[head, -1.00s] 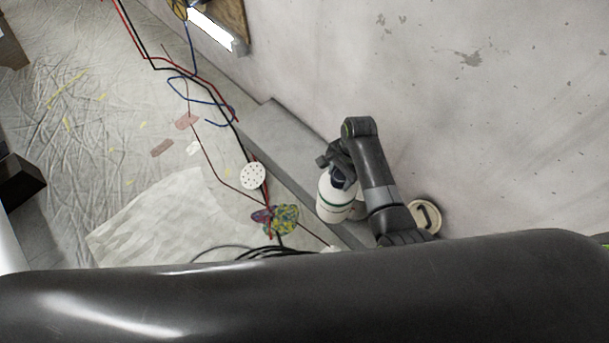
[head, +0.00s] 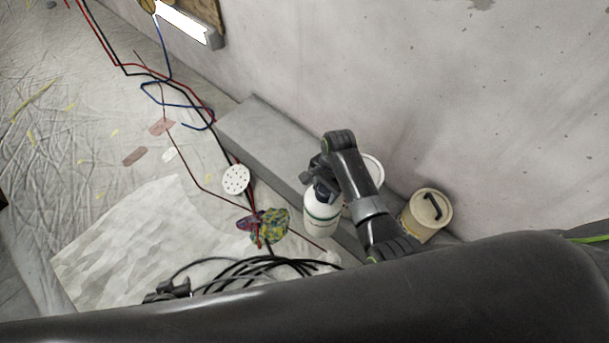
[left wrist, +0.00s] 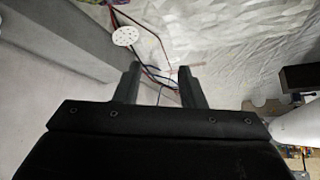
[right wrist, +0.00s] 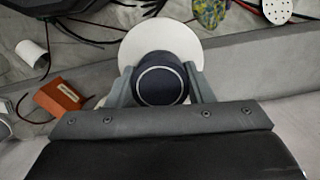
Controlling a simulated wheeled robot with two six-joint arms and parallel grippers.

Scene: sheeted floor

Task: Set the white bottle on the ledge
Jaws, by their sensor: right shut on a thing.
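The white bottle (head: 321,221) has a green band and a dark cap and looks upright in the head view. My right gripper (head: 322,178) is shut on its cap end. In the right wrist view, the gripper's fingers (right wrist: 160,88) lie on either side of the dark cap (right wrist: 160,86), with the white shoulder (right wrist: 160,40) beyond. The grey ledge (head: 262,133) runs along the wall's foot. The bottle overlaps its front edge in view; I cannot tell its height above it. My left gripper (left wrist: 160,85) is open and empty in the left wrist view.
A beige lidded tub (head: 428,208) with a black handle stands right of my right arm. A white perforated disc (head: 236,179), a patterned cloth (head: 270,228) and black cables (head: 262,268) lie before the ledge. An orange box (right wrist: 60,98) shows in the right wrist view. The ledge's left stretch is clear.

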